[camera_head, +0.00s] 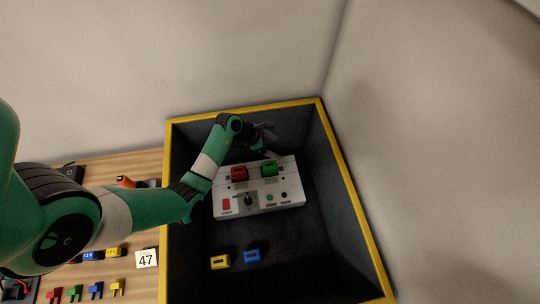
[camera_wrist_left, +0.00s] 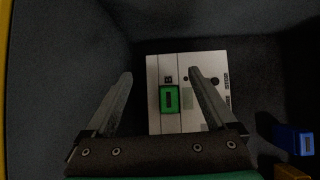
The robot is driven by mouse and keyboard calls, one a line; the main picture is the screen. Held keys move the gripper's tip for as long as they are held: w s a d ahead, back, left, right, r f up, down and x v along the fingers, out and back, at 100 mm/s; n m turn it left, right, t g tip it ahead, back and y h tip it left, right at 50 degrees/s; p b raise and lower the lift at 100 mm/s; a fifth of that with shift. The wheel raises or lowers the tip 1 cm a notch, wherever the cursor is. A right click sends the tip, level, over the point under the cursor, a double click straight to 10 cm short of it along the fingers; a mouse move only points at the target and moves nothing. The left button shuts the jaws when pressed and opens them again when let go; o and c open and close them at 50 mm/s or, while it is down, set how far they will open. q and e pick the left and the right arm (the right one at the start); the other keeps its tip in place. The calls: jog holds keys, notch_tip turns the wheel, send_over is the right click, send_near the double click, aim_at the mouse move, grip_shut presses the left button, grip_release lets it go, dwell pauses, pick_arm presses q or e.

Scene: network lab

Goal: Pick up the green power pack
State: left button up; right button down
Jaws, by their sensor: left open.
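The green power pack (camera_head: 269,168) sits at the back of a white panel box (camera_head: 262,208), beside a red pack (camera_head: 239,173). In the left wrist view the green pack (camera_wrist_left: 169,99) shows between my two fingers, with a dark slot in its top. My left gripper (camera_head: 267,143) is open and empty, above and just behind the green pack in the head view. Its spread fingers (camera_wrist_left: 160,74) also show in the left wrist view, seemingly apart from the pack. The red pack is not visible in the wrist view. My right gripper is not in view.
The panel box stands in a dark bin with a yellow rim (camera_head: 345,184). A yellow pack (camera_head: 220,262) and a blue pack (camera_head: 252,256) lie on the bin floor.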

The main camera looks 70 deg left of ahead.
aim_at(267, 165)
pick_arm(q)
jog(key=s+f+g, duration=0.3)
jog(key=s+f, duration=0.2)
jog(key=s, duration=0.2)
jog(key=b+x, duration=0.1)
jog(key=x, duration=0.1)
jog(key=b+x, duration=0.2)
jog(key=x, duration=0.1)
jog(key=shift+w+a+f+b, duration=0.2)
jog(key=shift+f+b, duration=0.05)
jog(key=shift+b, duration=0.05)
jog(key=shift+w+f, duration=0.35)
jog(key=shift+f, duration=0.05)
jog(key=b+x, duration=0.4)
jog(key=shift+a+f, duration=0.1)
jog(key=shift+a, duration=0.15)
jog(key=shift+w+f+b, duration=0.25)
jog(key=shift+f+b, duration=0.05)
jog(key=shift+f, duration=0.15)
jog(key=shift+r, duration=0.1)
grip_shut()
